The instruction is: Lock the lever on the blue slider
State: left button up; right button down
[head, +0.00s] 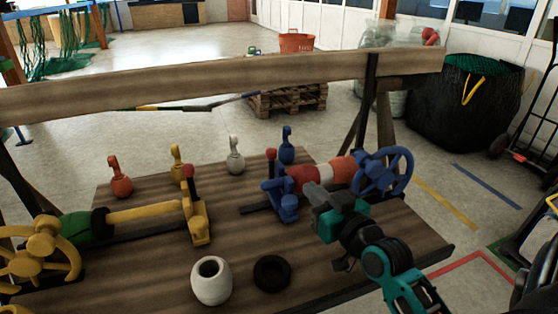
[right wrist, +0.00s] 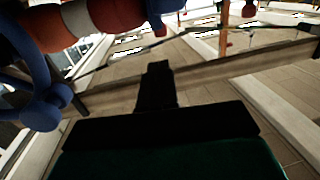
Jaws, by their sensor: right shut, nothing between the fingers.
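The blue slider (head: 285,206) stands on a dark rail at the left end of the orange and white float (head: 328,172). Its lever, with a red knob (head: 271,154), stands roughly upright. My right gripper (head: 312,192) is shut and empty, just right of the slider and in front of the float. I cannot tell whether it touches the slider. In the right wrist view its dark fingers (right wrist: 156,80) are together, with the float (right wrist: 85,17) above and a blue part (right wrist: 40,105) at left. My left gripper is not in view.
A blue handwheel (head: 383,172) stands at the float's right end. A yellow slider (head: 196,220) and yellow handwheel (head: 40,250) are at left. A white pot (head: 211,281) and black ring (head: 271,273) sit in front.

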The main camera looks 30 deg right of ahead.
aim_at(274, 156)
jog(key=w, duration=0.9)
jog(key=w+d+b, duration=0.1)
jog(key=w, duration=0.4)
jog(key=shift+f, duration=0.35)
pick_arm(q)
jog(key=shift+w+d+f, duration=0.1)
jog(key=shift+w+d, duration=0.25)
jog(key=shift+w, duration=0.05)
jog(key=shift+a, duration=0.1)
